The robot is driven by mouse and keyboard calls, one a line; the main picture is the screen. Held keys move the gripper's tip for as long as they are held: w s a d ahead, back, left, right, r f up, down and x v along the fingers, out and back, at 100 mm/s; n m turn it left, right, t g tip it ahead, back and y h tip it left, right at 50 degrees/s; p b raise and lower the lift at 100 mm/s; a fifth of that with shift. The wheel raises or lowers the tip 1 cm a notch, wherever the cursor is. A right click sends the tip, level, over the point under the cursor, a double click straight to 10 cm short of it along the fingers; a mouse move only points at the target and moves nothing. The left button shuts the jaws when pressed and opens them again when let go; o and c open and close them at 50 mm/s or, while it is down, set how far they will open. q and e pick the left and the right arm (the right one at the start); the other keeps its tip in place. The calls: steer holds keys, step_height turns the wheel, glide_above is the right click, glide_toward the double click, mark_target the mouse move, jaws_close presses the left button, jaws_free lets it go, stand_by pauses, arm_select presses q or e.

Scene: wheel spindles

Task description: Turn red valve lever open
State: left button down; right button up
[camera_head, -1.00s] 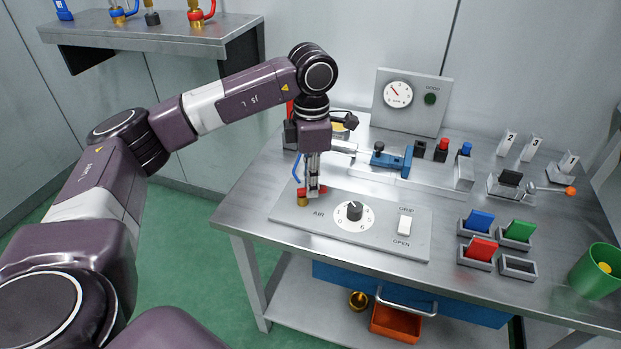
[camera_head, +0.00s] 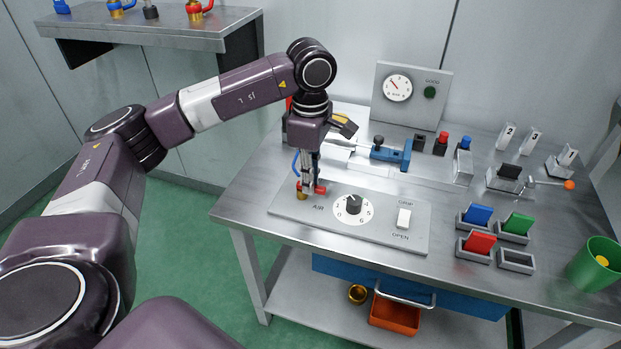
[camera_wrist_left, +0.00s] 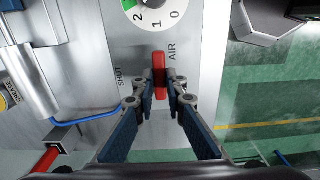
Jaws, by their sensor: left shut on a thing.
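The red valve lever (camera_head: 320,189) sits on a brass valve at the left end of the grey control panel (camera_head: 382,235), by the AIR label. My left gripper (camera_head: 308,189) points down over it and is shut on the lever. A red end of the lever sticks out to the right of the fingers, towards the dial. In the left wrist view the lever (camera_wrist_left: 159,72) stands between the two fingertips (camera_wrist_left: 161,84), between the SHUT and AIR labels. The fingers partly hide the valve. My right gripper is not in view.
A numbered dial (camera_head: 353,205) and a white rocker switch (camera_head: 403,218) are right of the lever. A blue clamp (camera_head: 392,154) and a gauge box (camera_head: 410,97) stand behind. Coloured blocks in holders and a green cup (camera_head: 596,265) are at the right.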

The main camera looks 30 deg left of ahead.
arm_select(q)
steer(key=c, duration=2)
jaws_free()
steer(key=shift+o, duration=0.2)
step_height(320, 180, up, 12)
